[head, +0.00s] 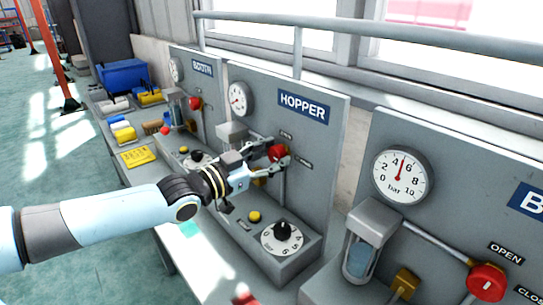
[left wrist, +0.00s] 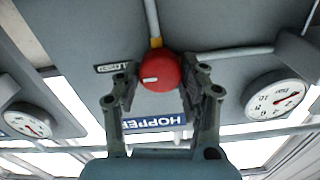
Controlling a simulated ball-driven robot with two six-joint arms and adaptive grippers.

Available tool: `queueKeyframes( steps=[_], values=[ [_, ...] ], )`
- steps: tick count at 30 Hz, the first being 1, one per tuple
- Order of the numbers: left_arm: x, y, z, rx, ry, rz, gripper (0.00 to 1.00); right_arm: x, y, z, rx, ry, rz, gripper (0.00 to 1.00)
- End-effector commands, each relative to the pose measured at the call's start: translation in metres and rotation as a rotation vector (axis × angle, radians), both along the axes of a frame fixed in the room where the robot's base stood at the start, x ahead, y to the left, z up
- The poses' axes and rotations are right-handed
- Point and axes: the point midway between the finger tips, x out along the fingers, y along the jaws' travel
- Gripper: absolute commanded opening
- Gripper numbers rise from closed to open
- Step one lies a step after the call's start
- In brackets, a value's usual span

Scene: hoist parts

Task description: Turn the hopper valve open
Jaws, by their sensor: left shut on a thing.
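The hopper panel (head: 328,140) stands upright behind the bench, with a blue HOPPER sign (head: 304,107). Its round red valve knob (head: 278,152) sits below the sign, between the OPEN label and a lower label. My left gripper (head: 279,153) has one finger on each side of the knob and is shut on it, partly covering it. In the left wrist view the knob (left wrist: 160,73) lies between the fingertips (left wrist: 158,80). Its white mark points left in that view, toward a small label that I cannot read surely. My right gripper is not in view.
A round hopper gauge (head: 239,99) is at the panel's upper left. A grey box with a black dial (head: 284,232) stands below the knob. The BOOTH panel (head: 197,85) is to the left; another panel with its own red valve (head: 487,282) is to the right.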

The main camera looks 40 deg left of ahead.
Motion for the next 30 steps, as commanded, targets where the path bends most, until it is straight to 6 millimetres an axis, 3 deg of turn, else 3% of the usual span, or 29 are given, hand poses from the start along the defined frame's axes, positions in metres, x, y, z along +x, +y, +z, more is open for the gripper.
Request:
queueKeyframes(
  steps=[3,14,30],
  values=[
    [0.0,0.0,0.0,0.0,0.0,0.0,0.09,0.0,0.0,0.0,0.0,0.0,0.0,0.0],
    [0.0,0.0,-0.001,-0.071,0.006,0.0,0.09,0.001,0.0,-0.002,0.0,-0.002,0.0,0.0],
    [0.0,0.002,-0.002,-0.524,0.045,0.0,0.09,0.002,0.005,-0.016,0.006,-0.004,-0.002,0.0]
  ],
)
